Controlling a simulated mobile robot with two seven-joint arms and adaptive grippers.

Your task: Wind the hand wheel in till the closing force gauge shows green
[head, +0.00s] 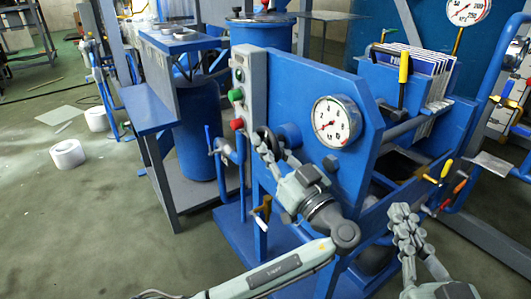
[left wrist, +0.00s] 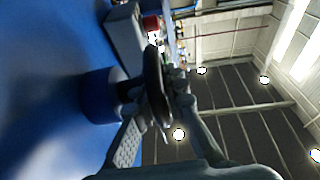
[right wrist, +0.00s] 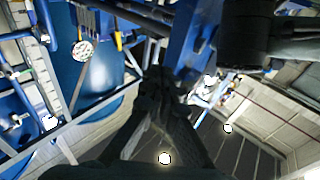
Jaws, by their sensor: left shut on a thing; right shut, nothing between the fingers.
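The dark hand wheel (head: 264,138) sits on the blue end plate of the filter press, beside its blue hub. In the left wrist view the wheel (left wrist: 154,82) is seen edge-on, with the blue hub (left wrist: 99,95) behind it. My left gripper (head: 264,152) is shut on the wheel's rim; its fingers (left wrist: 166,100) partly hide it. A white round gauge (head: 336,121) is on the plate right of the wheel. Its red needle shows, but its marks are too small to read. My right gripper (head: 402,218) is shut and empty, low in front of the press.
A green button (head: 235,95) and a red button (head: 237,124) are on the grey box left of the wheel. A second gauge (head: 467,9) stands at the top right. Yellow-handled valves (head: 446,169) are near the press's right side. Open floor lies to the left.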

